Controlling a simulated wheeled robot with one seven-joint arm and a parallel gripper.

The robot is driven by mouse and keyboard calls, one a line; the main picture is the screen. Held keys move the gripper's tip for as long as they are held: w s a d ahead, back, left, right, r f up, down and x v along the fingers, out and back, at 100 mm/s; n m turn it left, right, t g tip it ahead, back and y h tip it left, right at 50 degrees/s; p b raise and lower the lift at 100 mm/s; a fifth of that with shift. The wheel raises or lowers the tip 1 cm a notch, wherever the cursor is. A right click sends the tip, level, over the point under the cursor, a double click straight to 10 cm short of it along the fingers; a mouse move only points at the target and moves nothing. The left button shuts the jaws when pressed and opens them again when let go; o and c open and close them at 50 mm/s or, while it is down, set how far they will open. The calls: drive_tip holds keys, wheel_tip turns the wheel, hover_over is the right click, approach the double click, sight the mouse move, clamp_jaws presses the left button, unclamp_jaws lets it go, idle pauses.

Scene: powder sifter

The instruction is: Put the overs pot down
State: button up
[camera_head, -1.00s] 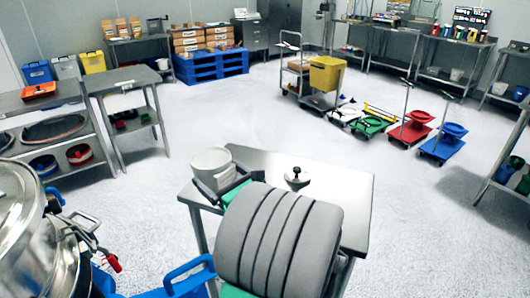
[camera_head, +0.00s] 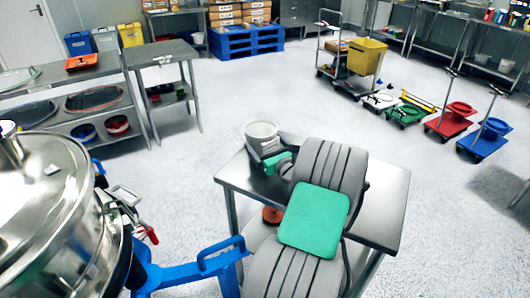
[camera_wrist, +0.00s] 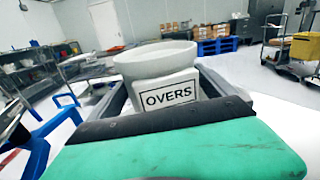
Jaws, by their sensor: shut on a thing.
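The overs pot (camera_head: 262,136) is a white round tub. In the wrist view the pot (camera_wrist: 155,62) stands upright with its OVERS label facing the camera. My gripper (camera_head: 266,152) is shut on it, with dark fingers on both sides; they also show in the wrist view (camera_wrist: 168,88). In the head view the pot is at the far left edge of the steel table (camera_head: 382,205). I cannot tell whether its base touches anything; the gripper and arm hide it.
My arm covers much of the table; its right part looks bare. A steel sifter (camera_head: 50,215) stands at left with a blue frame (camera_head: 195,272) reaching toward the table. Shelving (camera_head: 85,120) stands behind at left. Coloured dollies (camera_head: 450,120) are at right. Open floor lies between.

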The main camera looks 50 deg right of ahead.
wheel_tip(320, 180, down, 3)
drive_tip(key=shift+w+d+f, duration=0.1)
drive_tip(key=shift+f, duration=0.2)
drive_tip(key=o, duration=1.1)
drive_tip(key=shift+r, duration=0.15)
drive_tip(key=shift+s, duration=0.25)
drive_tip(key=b+v, duration=0.1)
drive_tip(key=v, duration=1)
drive_tip(key=shift+s+a, duration=0.2)
drive_tip(key=shift+s, duration=0.1)
